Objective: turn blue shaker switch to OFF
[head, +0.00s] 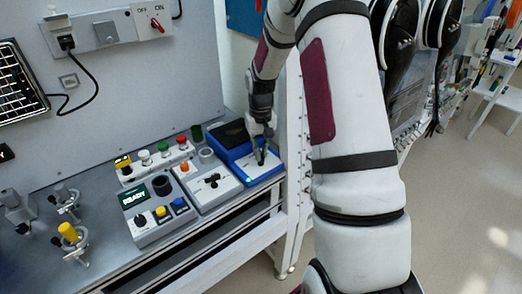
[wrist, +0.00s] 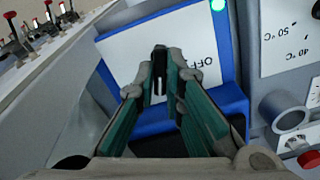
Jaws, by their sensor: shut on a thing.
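The blue shaker (head: 238,154) stands at the right end of the bench, with a dark top at its back and a white front panel (head: 262,168). My gripper (head: 262,160) reaches down onto this panel. In the wrist view my gripper (wrist: 160,88) is shut on the dark shaker switch (wrist: 160,57), between the fingertips. The panel's upside-down OFF label (wrist: 204,48) is just right of the fingers. A green light (wrist: 218,5) glows at the panel's edge. The fingers hide much of the switch, so I cannot tell its exact position.
Further left are a control box with a READY display (head: 133,197) and a row of coloured buttons (head: 145,156). Clamps (head: 70,235) stand at the far left. A white frame post (head: 297,170) is close right.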

